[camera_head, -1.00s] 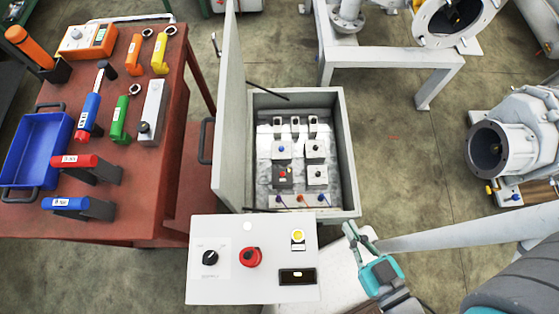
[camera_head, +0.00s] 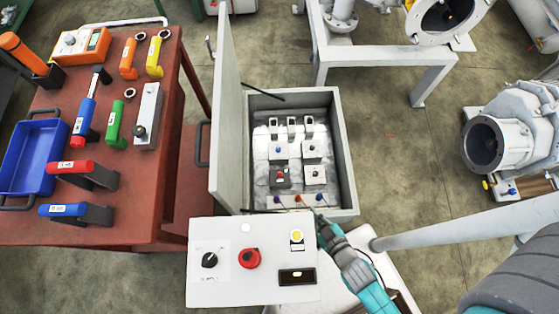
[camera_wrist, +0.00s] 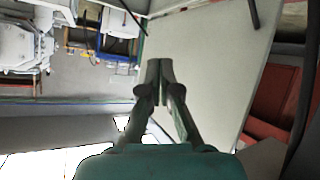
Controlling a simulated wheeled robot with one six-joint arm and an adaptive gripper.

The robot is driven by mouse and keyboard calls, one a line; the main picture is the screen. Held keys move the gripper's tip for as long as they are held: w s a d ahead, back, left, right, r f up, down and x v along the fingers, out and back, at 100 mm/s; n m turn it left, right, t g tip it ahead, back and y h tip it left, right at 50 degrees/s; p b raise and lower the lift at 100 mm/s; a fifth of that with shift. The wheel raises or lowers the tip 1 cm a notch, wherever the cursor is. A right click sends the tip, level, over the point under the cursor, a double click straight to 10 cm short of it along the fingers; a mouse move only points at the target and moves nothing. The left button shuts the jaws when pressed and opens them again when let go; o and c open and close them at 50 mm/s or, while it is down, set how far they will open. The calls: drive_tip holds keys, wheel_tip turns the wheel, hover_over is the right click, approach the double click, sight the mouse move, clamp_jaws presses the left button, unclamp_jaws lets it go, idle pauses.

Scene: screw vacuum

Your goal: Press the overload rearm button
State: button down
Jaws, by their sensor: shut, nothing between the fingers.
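An open grey cabinet (camera_head: 340,150) holds several switch blocks. Among them are a dark block with a red button (camera_head: 280,175), a pale block with a dark button (camera_head: 314,174) and pale blocks with blue buttons (camera_head: 278,150). I cannot read which one is the overload rearm button. My gripper (camera_head: 321,222) is shut and empty by the cabinet's front right corner, beside the control panel's upper right corner. In the wrist view its fingertips (camera_wrist: 160,66) are together before a pale flat surface; no button shows clearly there.
The cabinet's open door (camera_head: 228,130) stands on its left side. A white control panel (camera_head: 215,285) with a red knob (camera_head: 250,258) stands in front. A red table (camera_head: 150,190) with tools is at left. Pipes and a grey pump (camera_head: 515,130) are at right.

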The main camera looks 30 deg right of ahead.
drive_tip(key=w+f+n+g, duration=0.2)
drive_tip(key=w+f, duration=0.9)
drive_tip(key=f, duration=0.1)
drive_tip(key=n+g+h, duration=0.1)
drive_tip(key=n+h, duration=0.1)
hover_over(280, 176)
wheel_tip(280, 176, down, 7)
drive_tip(key=shift+s+a+r, duration=0.1)
drive_tip(key=shift+f, duration=4.4)
drive_tip(key=shift+f, duration=0.1)
drive_tip(key=shift+f, duration=0.3)
